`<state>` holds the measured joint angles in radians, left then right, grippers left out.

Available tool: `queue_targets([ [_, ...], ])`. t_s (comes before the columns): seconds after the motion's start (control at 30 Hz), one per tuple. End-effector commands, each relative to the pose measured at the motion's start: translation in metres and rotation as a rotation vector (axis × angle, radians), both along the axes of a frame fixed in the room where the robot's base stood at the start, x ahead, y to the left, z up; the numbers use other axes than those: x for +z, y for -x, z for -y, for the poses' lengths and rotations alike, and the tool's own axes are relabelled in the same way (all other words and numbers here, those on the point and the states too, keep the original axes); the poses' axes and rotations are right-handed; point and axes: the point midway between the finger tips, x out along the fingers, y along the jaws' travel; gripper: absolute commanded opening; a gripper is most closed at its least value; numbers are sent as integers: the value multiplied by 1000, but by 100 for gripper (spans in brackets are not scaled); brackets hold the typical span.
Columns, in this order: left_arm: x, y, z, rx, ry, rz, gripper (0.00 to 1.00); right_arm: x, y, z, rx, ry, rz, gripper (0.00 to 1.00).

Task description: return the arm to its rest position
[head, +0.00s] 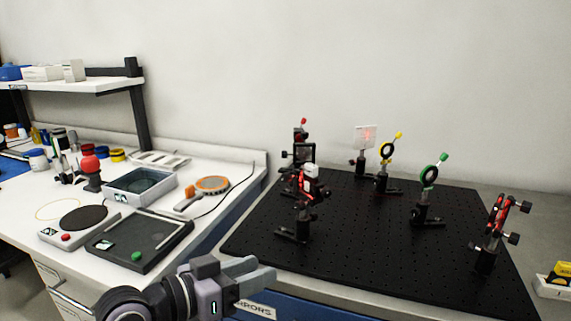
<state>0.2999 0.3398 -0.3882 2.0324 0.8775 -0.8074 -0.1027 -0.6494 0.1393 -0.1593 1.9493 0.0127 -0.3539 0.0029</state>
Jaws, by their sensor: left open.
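My left gripper (262,276) is at the bottom centre of the head view, in front of the bench. Its fingers are open and point to the right, with nothing seen between them. It is in front of the near left corner of the black optical breadboard (350,262) and apart from the mounts on it. Part of a label (257,309) reading "RRORS" shows just below the fingers. My right gripper is not in view.
Several optic mounts stand on the breadboard, including a green-ringed one (429,176), a yellow-handled one (386,153) and a white card (365,138).

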Motion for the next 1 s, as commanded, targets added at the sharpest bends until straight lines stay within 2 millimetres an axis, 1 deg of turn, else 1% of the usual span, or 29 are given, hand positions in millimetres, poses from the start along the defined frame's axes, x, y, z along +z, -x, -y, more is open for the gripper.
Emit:
queue_targets([
  [0.03,-21,13,-3,16,-36,-44,44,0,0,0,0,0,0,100],
  [0.07,-33,19,-6,27,-63,-69,44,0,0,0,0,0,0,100],
  [0.1,-48,29,-11,45,-98,-104,44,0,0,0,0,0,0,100],
  [0.17,-70,44,-19,74,-154,-158,44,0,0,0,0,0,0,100],
  [0.2,-85,54,-26,96,-191,-197,44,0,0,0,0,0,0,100],
  [0.27,-106,72,-37,132,-249,-260,44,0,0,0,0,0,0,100],
  [0.3,-119,84,-46,158,-288,-304,44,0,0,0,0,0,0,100],
  [0.37,-138,104,-60,200,-346,-373,44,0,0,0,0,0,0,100],
  [0.4,-150,118,-70,228,-385,-420,44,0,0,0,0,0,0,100],
  [0.47,-164,138,-85,269,-439,-488,44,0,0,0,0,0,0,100],
  [0.5,-173,151,-94,296,-474,-531,44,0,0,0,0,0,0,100],
  [0.6,-188,182,-116,359,-549,-630,44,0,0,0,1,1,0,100],
  [0.7,-198,212,-137,416,-617,-723,44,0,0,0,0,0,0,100],
  [0.83,-206,250,-161,489,-700,-837,44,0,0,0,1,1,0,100],
  [0.87,-207,256,-165,502,-712,-852,44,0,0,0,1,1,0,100],
  [0.9,-212,246,-162,500,-696,-817,44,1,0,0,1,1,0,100],
  [1.0,-221,233,-158,504,-670,-761,44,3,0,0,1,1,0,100],
])
